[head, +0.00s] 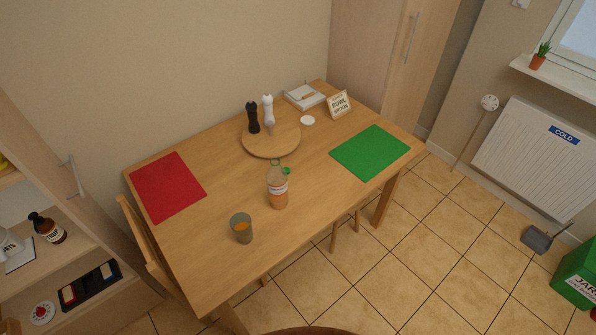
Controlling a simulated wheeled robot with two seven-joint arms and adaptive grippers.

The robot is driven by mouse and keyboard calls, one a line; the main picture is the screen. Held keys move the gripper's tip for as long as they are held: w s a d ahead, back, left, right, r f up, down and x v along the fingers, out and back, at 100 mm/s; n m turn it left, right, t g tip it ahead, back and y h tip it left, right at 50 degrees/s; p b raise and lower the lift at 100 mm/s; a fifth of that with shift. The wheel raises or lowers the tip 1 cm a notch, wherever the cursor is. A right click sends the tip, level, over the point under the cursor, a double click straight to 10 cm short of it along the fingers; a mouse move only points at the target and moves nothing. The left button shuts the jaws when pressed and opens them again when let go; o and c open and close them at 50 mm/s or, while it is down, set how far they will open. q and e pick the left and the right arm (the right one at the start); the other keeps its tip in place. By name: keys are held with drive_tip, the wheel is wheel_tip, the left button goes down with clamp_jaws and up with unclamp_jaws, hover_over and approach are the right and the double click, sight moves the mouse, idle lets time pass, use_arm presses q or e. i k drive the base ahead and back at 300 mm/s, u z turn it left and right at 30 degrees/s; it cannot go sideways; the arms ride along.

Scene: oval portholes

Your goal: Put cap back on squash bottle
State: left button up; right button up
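The squash bottle (278,190) stands upright on the wooden table, near its front middle. It is clear with orange contents and a pale label. A green ring shows at its top, and a small green piece that looks like the cap (286,171) sits beside the neck on the right. I cannot tell whether this piece is attached to the bottle. Neither of my grippers is in view.
A glass (241,228) with orange drink stands left of the bottle. Behind it are a round board (258,146) with two mills, a white disc (308,120) and a sign (339,104). Red (168,187) and green (370,152) mats lie flat. Table (215,255) is clear around the bottle.

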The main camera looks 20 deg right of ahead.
sight(277, 178)
drive_tip(key=z, duration=1.95)
drive_tip(key=i, duration=1.9)
drive_tip(key=u, duration=3.3)
